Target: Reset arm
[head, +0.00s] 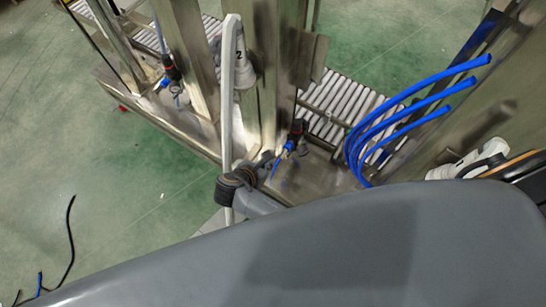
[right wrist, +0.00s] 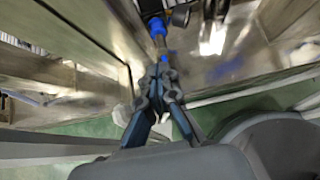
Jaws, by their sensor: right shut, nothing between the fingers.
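My right gripper (head: 274,158) shows small at the end of my grey arm, low in the metal frame. It is shut and empty. In the right wrist view its fingers (right wrist: 163,72) are together, pointing at a blue fitting (right wrist: 157,28). I cannot tell whether the fingertips touch that fitting. In the head view, a dark valve-like fitting (head: 296,130) with blue and orange parts is close beyond the gripper. My left gripper is not in view.
Metal posts (head: 187,55) and a white upright bar (head: 228,100) stand close around my right arm. A roller conveyor (head: 342,105) lies behind. Blue hoses (head: 420,100) arch at the right. Loose dark cable (head: 70,235) lies on the open green floor at left.

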